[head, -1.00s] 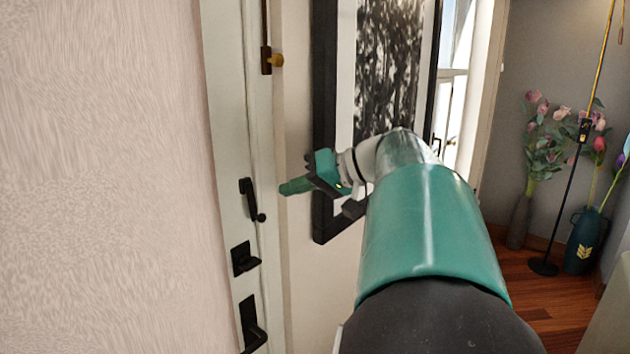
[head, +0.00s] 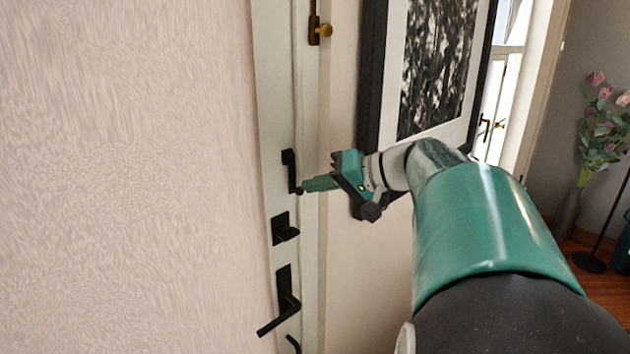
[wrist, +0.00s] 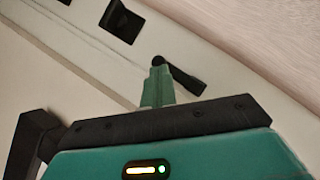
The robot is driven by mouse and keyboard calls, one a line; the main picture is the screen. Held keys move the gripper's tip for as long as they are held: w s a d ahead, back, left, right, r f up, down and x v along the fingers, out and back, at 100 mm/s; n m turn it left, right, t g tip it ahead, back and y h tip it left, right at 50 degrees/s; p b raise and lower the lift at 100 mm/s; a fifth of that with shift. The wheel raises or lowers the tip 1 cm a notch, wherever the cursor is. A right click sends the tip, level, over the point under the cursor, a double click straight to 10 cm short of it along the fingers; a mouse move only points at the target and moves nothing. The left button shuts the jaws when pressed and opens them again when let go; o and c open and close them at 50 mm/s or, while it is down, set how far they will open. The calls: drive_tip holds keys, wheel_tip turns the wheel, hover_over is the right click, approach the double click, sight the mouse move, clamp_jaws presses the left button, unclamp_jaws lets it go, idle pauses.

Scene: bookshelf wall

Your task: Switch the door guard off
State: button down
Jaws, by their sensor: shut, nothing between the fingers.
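The door guard (head: 290,170) is a black bar with a small ball at its lower end, on the white door edge in the head view. It hangs down roughly upright there. The wrist view shows the black guard arm (wrist: 186,80) with its ball just beyond my fingertips. My gripper (head: 304,186) is shut and empty, with green fingers pointing left at the ball end from the right. The tips overlap or nearly touch the ball; I cannot tell if there is contact. Part of the guard is hidden behind my fingers in the wrist view.
Below the guard are a black thumb-turn lock (head: 284,229) and a black lever handle (head: 287,303). A brass-knobbed latch (head: 319,30) sits above. A black-framed picture (head: 372,75) hangs right of the door, behind my gripper. Flowers (head: 602,130) stand far right.

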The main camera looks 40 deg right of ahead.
drive_tip(key=shift+w+a, duration=0.1)
drive_tip(key=shift+a, duration=0.05)
drive_tip(key=shift+r, duration=0.7)
drive_tip(key=shift+r, duration=0.15)
